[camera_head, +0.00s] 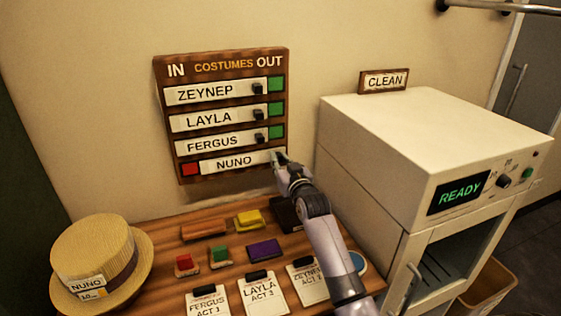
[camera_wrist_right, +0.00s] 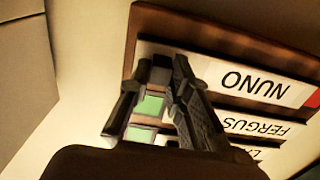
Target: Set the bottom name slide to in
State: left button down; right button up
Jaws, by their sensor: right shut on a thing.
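The costumes board (camera_head: 222,64) hangs on the wall, with IN at its left and OUT at its right. Its bottom name slide, NUNO (camera_head: 234,162), sits to the right, with a red patch (camera_head: 190,169) bare at its left end. In the right wrist view the NUNO slide (camera_wrist_right: 245,82) shows upside down. My right gripper (camera_head: 280,158) is at the right end of this slide. In the wrist view its fingers (camera_wrist_right: 163,72) are closed around the slide's small knob, which they mostly hide. My left gripper is not in view.
The ZEYNEP (camera_head: 210,93), LAYLA (camera_head: 210,121) and FERGUS (camera_head: 212,143) slides sit left, with green patches at their right. A cream steamer-like machine (camera_head: 400,130) reading READY stands close right of my arm. A straw hat (camera_head: 95,250) and cards lie on the table below.

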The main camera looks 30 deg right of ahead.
aim_at(258, 158)
grip_shut()
jog(key=a+p, duration=0.1)
jog(key=a, duration=0.1)
jog(key=w+a+p, duration=0.1)
jog(key=a, duration=0.2)
jog(key=shift+w+a, duration=0.15)
jog(key=shift+a, duration=0.2)
jog(key=shift+d, duration=0.1)
jog(key=shift+o, duration=1.1)
grip_release()
jog(key=o, duration=0.5)
jog(key=shift+a, duration=0.2)
jog(key=shift+c, duration=0.2)
jog(key=shift+d, duration=0.1)
